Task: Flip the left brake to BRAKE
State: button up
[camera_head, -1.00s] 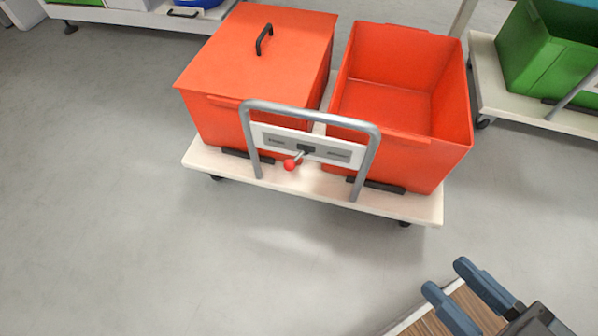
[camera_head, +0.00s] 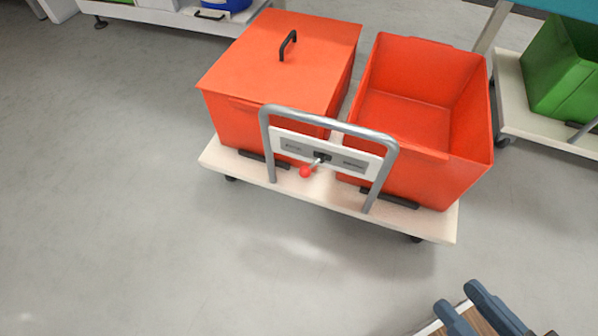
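The brake lever (camera_head: 306,171) has a red ball knob and sits on a white plate (camera_head: 353,161) with two dark labels, too small to read. The lever tilts down and to the left from its pivot. The plate hangs on a grey tube handle (camera_head: 330,125) at the front of a pale cart (camera_head: 225,157). My gripper (camera_head: 462,303) is at the bottom right, its two blue fingers apart and nothing between them. It is well away from the lever, and its rear part is cut off by the frame edge.
The cart carries a lidded orange bin (camera_head: 285,65) on the left and an open, empty orange bin (camera_head: 405,115) on the right. Another cart (camera_head: 515,95) with a green bin (camera_head: 562,75) stands at right. The grey floor in front is clear.

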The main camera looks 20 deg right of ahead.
jog(key=shift+r, duration=0.3)
jog(key=shift+c, duration=0.8)
notch_tip(320, 180, up, 7)
jog(key=p, duration=0.7)
jog(key=shift+f, duration=0.1)
grip_shut()
notch_tip(320, 180, up, 29)
jog(key=p, duration=2.9)
jog(key=shift+f, duration=0.2)
